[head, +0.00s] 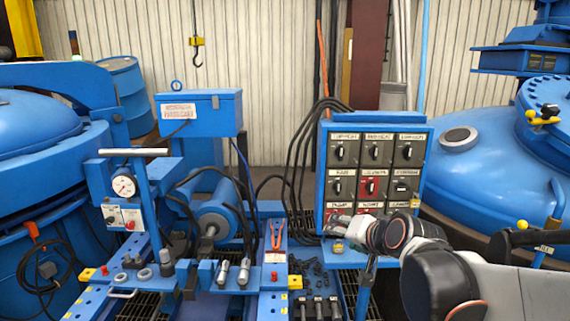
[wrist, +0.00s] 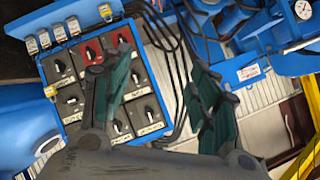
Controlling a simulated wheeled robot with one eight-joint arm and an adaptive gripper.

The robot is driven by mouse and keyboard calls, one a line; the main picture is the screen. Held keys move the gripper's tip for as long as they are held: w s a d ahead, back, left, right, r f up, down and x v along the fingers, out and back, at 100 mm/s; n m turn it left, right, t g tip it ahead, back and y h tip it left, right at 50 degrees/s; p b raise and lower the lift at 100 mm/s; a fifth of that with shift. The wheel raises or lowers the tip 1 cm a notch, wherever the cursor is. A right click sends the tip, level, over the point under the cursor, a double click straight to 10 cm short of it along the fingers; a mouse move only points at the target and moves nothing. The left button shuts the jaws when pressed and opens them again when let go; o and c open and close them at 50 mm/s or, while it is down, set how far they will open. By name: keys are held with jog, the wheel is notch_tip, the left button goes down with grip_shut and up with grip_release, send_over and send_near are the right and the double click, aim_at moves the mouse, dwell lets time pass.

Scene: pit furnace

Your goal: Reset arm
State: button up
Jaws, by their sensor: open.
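My gripper (wrist: 160,88) is open and empty, its two dark green-padded fingers spread wide in the wrist view. My arm (head: 440,270) reaches in from the lower right in the head view, its end at the lower part of the control panel. The blue control panel (head: 322,175) with rows of black and red rotary switches stands just beyond it, and the arm's end hides part of its bottom row. The panel (wrist: 50,118) also shows turned over behind the fingers in the wrist view. Whether any finger touches the panel cannot be told.
A blue bench with a gauge (head: 123,185), fittings and red-handled pliers (head: 276,237) lies to the left. A large blue tank (head: 480,190) stands behind the arm at right, a blue vessel (head: 35,125) at left. A yellow hook block (head: 196,41) hangs at the back.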

jog(key=s+d+f+n+g+h, duration=0.1)
jog(key=s+d+f+n+g, duration=0.1)
jog(key=s, duration=1)
jog(key=s+d+f+n+g+h, duration=0.2)
jog(key=s+d+f, duration=0.1)
jog(key=s, duration=0.9)
jog(key=shift+s+d+f+n, duration=0.2)
jog(key=shift+s+d+n, duration=0.05)
jog(key=shift+s+n, duration=0.05)
